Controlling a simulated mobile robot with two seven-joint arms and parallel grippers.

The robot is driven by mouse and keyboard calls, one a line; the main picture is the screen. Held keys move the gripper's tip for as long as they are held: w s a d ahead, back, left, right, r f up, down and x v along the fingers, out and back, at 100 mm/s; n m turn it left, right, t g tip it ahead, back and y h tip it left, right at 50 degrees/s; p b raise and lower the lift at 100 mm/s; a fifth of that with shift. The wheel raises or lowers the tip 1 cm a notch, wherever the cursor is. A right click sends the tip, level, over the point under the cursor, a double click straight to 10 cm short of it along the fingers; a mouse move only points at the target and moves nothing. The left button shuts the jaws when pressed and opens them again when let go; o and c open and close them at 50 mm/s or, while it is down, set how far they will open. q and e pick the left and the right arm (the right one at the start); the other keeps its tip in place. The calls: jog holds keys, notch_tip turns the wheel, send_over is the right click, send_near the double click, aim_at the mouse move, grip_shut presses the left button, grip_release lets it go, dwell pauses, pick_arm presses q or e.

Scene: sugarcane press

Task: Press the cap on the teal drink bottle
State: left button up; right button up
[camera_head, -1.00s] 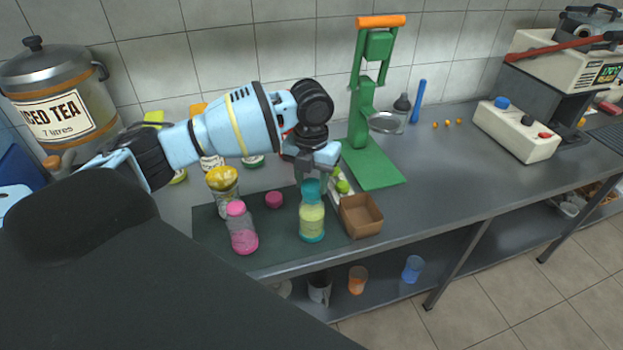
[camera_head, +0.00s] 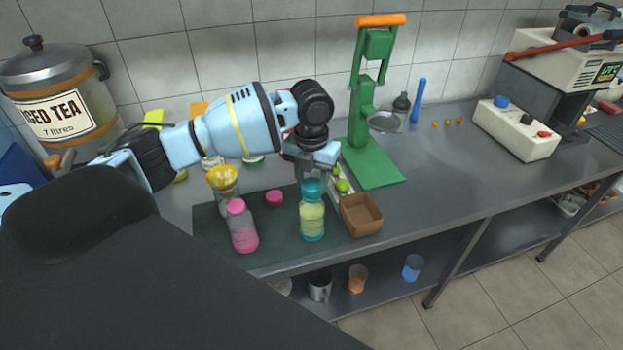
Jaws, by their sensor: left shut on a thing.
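The teal drink bottle (camera_head: 312,218) stands upright on the dark mat (camera_head: 276,232), with pale yellow-green contents. The teal cap (camera_head: 311,187) sits at the top of its neck; I cannot tell how firmly it is seated. My left gripper (camera_head: 311,176) comes down from above and is shut on the teal cap, with the fingers partly hidden behind it. My right gripper does not show.
A pink bottle (camera_head: 242,228) stands left of the teal one, with a loose pink cap (camera_head: 274,198) behind. A brown box (camera_head: 361,215) is close on the right. The green press (camera_head: 366,150) stands behind.

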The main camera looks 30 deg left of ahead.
pick_arm(q)
jog(key=o, duration=1.5)
jog(key=shift+r, duration=3.5)
grip_shut()
